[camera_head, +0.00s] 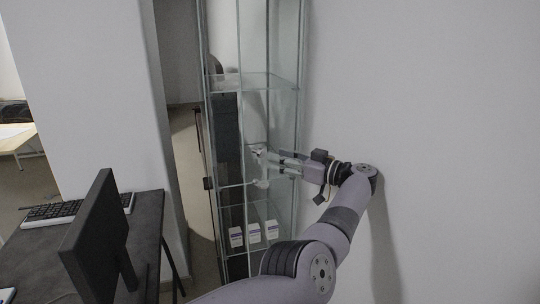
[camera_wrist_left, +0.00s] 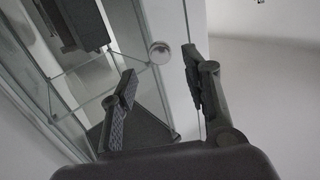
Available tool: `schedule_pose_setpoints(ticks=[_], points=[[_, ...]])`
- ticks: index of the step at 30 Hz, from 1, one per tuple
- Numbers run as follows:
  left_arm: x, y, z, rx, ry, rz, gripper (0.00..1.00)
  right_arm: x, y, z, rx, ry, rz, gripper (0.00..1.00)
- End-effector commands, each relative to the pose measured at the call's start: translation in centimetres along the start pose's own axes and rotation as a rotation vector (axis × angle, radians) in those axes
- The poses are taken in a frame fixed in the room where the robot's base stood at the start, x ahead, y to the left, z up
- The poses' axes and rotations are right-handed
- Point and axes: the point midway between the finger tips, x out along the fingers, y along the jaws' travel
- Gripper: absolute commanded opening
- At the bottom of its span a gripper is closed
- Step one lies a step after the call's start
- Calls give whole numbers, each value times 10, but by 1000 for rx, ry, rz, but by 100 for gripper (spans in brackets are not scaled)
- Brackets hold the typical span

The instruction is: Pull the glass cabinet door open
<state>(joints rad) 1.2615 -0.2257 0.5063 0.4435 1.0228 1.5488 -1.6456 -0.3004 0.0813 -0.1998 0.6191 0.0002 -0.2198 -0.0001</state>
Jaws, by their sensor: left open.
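The glass cabinet (camera_head: 272,82) stands upright against the wall in the middle of the head view, with clear panes and glass shelves. Its door looks shut. My left gripper (camera_head: 262,167) is at the front of the cabinet at mid height, its fingers pointing left across the glass. In the left wrist view a round, shiny knob (camera_wrist_left: 160,53) shows between and slightly beyond the fingertips of the open left gripper (camera_wrist_left: 158,73). I see no finger clearly touching the knob. In the head view the knob cannot be made out. My right gripper is not in view.
Small white boxes (camera_head: 254,233) stand on a low shelf inside the cabinet. A dark desk (camera_head: 146,236) with a monitor (camera_head: 97,240) and a keyboard (camera_head: 66,212) is at the lower left. A plain wall (camera_head: 440,120) fills the right side, close to my left arm.

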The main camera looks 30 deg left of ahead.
Motion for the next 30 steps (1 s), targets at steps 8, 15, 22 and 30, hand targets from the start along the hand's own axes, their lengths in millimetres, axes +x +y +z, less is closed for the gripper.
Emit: schedule_pose_setpoints(ticks=[8, 15, 22, 30], points=[[-22, 0, 0, 0, 1, -1, 43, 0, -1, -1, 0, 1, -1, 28], [-22, 0, 0, 0, 1, -1, 41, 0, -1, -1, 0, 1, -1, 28], [-7, 12, 42, -28, 91, 103, 25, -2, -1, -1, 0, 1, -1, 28], [-2, 31, 206, -51, 210, 621, 7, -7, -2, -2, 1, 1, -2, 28]])
